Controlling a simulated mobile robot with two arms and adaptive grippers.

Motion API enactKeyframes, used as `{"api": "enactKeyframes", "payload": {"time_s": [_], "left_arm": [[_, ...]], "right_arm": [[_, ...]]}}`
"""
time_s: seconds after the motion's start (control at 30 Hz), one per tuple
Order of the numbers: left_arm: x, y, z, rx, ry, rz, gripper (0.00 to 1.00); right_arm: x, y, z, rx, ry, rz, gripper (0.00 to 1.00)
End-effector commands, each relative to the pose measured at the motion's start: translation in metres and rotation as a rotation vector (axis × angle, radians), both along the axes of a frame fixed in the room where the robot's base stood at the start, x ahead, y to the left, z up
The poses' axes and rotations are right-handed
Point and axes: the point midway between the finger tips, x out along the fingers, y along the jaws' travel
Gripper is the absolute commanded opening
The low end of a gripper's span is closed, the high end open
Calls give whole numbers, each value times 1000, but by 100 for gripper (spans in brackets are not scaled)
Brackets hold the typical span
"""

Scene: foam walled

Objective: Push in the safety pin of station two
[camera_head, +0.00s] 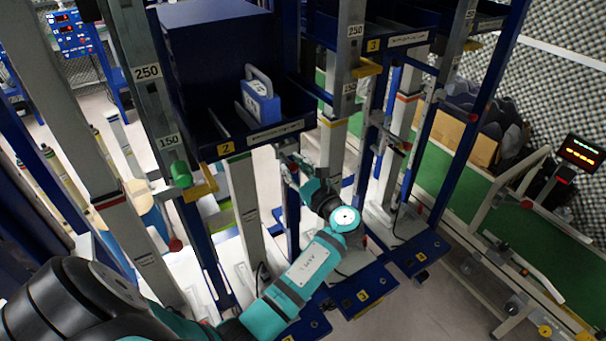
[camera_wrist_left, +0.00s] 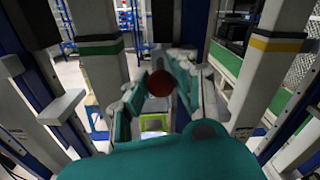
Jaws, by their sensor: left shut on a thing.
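Station two is the blue shelf with the yellow number 2 label (camera_head: 227,149). Its safety pin has a round dark red knob (camera_wrist_left: 161,84), seen between my fingers in the left wrist view. My left gripper (camera_head: 287,155) is at the post to the right of the shelf, just below shelf height. In the left wrist view, the left gripper (camera_wrist_left: 163,88) has one finger on each side of the knob and is shut on it. My right gripper is not in view.
A blue case with a handle (camera_head: 260,97) stands on the shelf. Station three (camera_head: 373,45) stands close on the right. Posts crowd both sides of my gripper.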

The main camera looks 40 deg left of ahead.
Motion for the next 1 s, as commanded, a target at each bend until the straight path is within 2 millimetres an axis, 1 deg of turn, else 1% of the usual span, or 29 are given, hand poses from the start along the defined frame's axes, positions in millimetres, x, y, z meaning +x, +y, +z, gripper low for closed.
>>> {"api": "enactKeyframes", "payload": {"time_s": [0.03,0.27,0.3,0.47,0.5,0.67,0.77,0.87,1.0], "left_arm": [[1,4,1,0,-1,1,0],[1,4,1,3,-3,2,0],[1,4,2,3,-3,2,26],[1,4,1,2,-2,2,47],[1,4,1,2,-2,2,49],[1,3,1,1,-2,1,49],[0,2,1,1,-1,0,49],[-2,-6,0,1,-1,-1,49],[-12,-29,0,-2,0,-1,49]], "right_arm": [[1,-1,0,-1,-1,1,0],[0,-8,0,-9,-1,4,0],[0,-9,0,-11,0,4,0],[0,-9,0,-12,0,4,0],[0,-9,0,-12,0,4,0],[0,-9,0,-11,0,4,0],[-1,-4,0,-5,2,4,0],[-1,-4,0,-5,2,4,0],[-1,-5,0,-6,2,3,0]]}}
